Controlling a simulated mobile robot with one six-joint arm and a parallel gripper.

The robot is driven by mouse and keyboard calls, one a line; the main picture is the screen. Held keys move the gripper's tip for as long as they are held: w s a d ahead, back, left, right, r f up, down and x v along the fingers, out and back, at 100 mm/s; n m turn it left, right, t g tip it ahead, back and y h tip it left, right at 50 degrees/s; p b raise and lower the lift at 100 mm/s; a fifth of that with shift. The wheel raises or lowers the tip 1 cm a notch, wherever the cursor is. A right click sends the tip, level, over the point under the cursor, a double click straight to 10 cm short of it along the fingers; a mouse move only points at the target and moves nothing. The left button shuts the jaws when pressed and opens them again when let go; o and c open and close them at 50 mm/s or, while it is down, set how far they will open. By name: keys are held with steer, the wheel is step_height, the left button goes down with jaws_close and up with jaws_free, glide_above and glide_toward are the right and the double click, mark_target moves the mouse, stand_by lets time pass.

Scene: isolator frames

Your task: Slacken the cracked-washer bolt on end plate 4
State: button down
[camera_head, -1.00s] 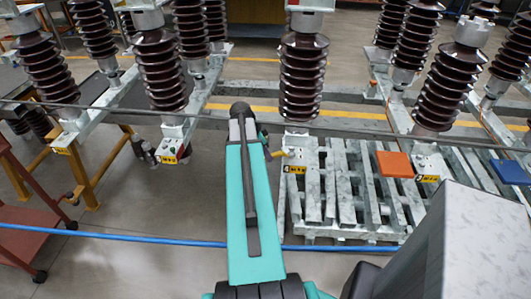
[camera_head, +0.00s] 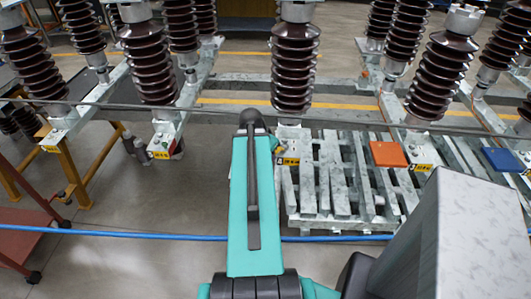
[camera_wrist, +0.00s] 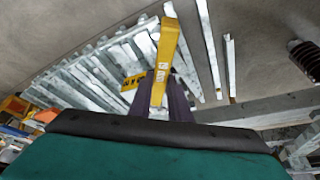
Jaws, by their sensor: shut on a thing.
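My gripper (camera_wrist: 160,112) is shut on a yellow tool (camera_wrist: 165,55), whose long flat handle sticks up in the wrist view. Its fingers are mostly hidden there. In the head view my teal arm hides the gripper, and only a bit of the yellow tool (camera_head: 278,148) shows right of the arm's tip. Close by is an end plate (camera_head: 291,149) with a yellow label (camera_head: 288,161), below a brown insulator column (camera_head: 294,65). The label also shows in the wrist view (camera_wrist: 133,80). Its number is too small to read. I cannot make out the bolt or cracked washer.
Another labelled end plate (camera_head: 163,147) stands left of my arm. A blue hose (camera_head: 110,235) crosses the floor. A red cart (camera_head: 35,240) stands at left.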

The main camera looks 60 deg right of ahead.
steer(key=shift+s+a+n, duration=0.1)
steer(key=shift+s+n, duration=0.2)
steer(key=shift+s, duration=0.05)
steer(key=shift+r, duration=0.1)
steer(key=shift+r+p, duration=3.1)
steer(key=shift+r, duration=0.35)
